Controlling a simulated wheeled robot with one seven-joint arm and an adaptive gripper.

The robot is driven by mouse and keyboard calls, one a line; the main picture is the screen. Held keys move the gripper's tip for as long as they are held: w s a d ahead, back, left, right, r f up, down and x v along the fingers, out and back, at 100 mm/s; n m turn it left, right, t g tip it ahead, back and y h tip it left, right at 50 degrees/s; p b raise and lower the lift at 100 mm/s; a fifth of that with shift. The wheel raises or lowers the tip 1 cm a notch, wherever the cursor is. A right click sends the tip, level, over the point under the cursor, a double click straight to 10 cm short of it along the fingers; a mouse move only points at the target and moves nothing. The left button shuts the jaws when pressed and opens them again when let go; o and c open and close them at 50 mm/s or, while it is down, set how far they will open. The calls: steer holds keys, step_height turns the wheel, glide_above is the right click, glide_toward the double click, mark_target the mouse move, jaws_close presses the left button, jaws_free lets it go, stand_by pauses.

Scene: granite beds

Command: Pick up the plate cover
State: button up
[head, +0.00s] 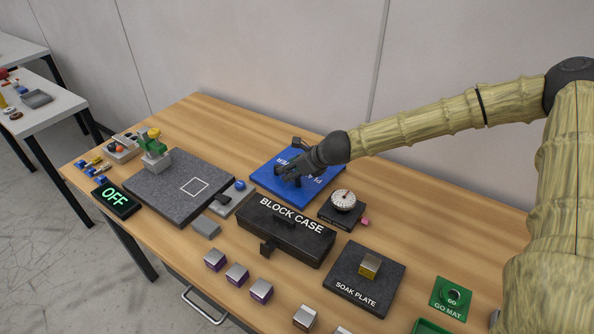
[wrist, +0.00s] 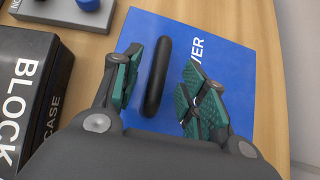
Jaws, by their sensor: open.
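The plate cover (head: 322,185) is a flat blue panel with white lettering, lying near the back middle of the table. In the wrist view the blue plate cover (wrist: 228,60) fills the middle, with a black bar handle (wrist: 158,77) standing on it. My gripper (head: 284,172) is over the cover in the head view and hides part of its lettering. In the wrist view my gripper (wrist: 163,85) is open, with one green-padded finger on each side of the handle. The left finger is nearer the handle. I cannot tell whether either finger touches it.
The black block case (head: 286,235) stands in front of the cover, with a dial gauge (head: 343,201) to the right. A granite plate (head: 150,190) carrying a green device lies to the left. The soak plate (head: 385,285) and several metal blocks (head: 237,273) are nearer the front.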

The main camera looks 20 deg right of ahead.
steer(key=shift+p+x, duration=0.3)
steer(key=shift+x, duration=1.1)
steer(key=shift+r, duration=0.1)
jaws_close()
